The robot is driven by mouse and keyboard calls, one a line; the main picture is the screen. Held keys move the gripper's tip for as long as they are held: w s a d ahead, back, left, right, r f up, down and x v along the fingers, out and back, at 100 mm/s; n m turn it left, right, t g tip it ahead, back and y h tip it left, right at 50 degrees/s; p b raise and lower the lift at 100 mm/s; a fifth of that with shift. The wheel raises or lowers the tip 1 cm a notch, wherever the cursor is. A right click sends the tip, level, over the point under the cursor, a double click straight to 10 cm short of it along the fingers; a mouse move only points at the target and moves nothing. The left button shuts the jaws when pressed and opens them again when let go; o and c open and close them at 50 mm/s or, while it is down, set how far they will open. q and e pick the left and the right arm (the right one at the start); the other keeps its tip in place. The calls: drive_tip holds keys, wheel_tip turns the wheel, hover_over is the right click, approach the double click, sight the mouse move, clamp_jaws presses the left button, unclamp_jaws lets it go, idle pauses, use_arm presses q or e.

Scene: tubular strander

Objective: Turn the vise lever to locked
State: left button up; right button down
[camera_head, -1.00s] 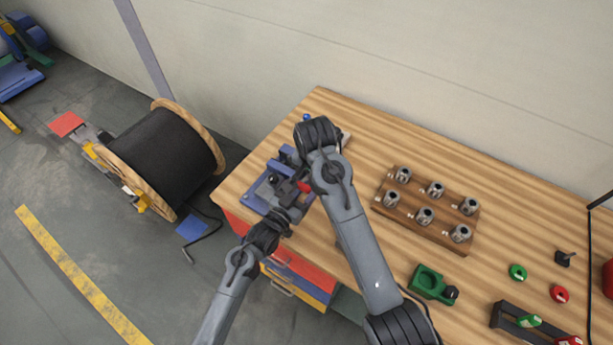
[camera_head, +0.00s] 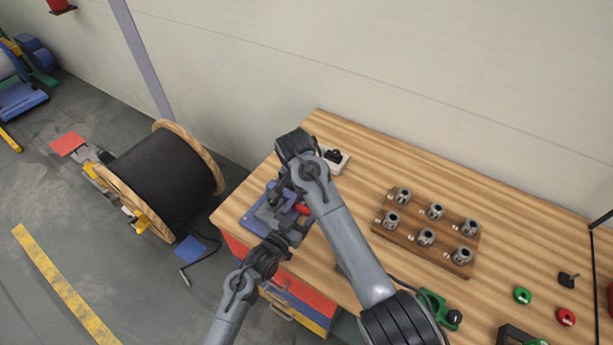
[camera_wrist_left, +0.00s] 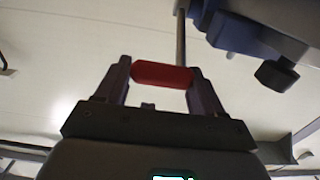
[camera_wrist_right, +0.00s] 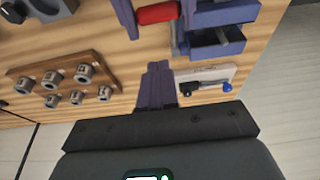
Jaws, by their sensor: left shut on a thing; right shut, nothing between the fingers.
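The blue vise (camera_head: 254,212) stands on the bench's left end, partly hidden by my arms. Its lever has a red handle (camera_head: 303,209), which also shows in the left wrist view (camera_wrist_left: 162,74) with a thin rod (camera_wrist_left: 181,40) running from its end. My left gripper (camera_wrist_left: 161,80) is shut on the red handle, one finger at each end. The vise's blue body (camera_wrist_right: 222,15) is in the right wrist view. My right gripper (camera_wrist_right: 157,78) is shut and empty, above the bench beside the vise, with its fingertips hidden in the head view.
A wooden rack (camera_head: 402,239) with several metal collets is to the right. A cable reel (camera_head: 150,168) stands left on the floor.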

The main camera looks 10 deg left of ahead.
drive_tip(key=f, duration=0.3)
drive_tip(key=s+f, duration=0.1)
drive_tip(key=f, duration=0.1)
drive_tip(key=shift+s+a+f, duration=0.1)
drive_tip(key=shift+a, duration=0.15)
